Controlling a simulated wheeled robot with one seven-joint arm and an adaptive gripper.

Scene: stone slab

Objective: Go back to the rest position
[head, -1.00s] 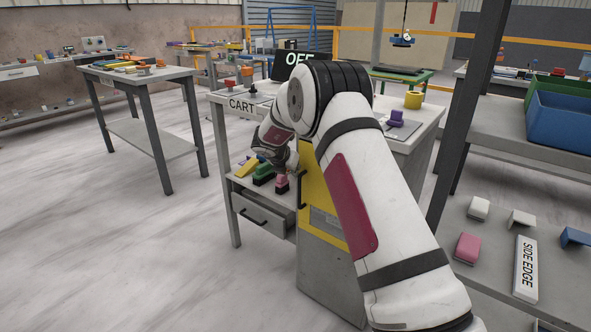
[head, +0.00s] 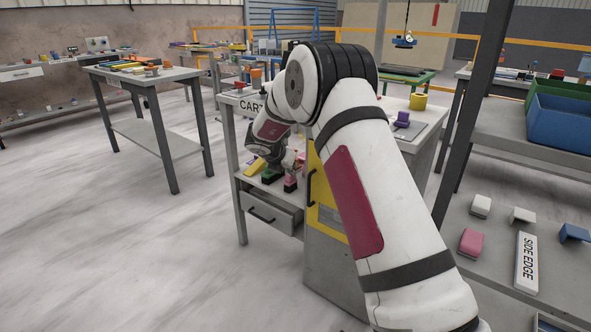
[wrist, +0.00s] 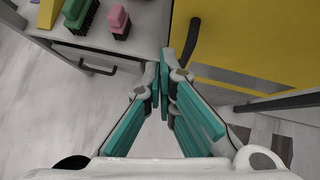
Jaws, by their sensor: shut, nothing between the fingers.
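My gripper (wrist: 164,85) shows in the wrist view with its teal-sided fingers brought together and nothing between them. It hangs in front of the cart, beside the yellow door (wrist: 235,50) and its dark handle. In the head view my arm hides most of the gripper, and its wrist end is near the cart's open shelf.
The cart (head: 240,190) has a drawer (head: 270,213) below the shelf. A yellow cylinder (head: 418,101) and a purple piece (head: 402,119) stand on its top. A side table (head: 160,77) is at left. A shelf rack with a blue bin (head: 560,125) is at right. Open floor lies at left.

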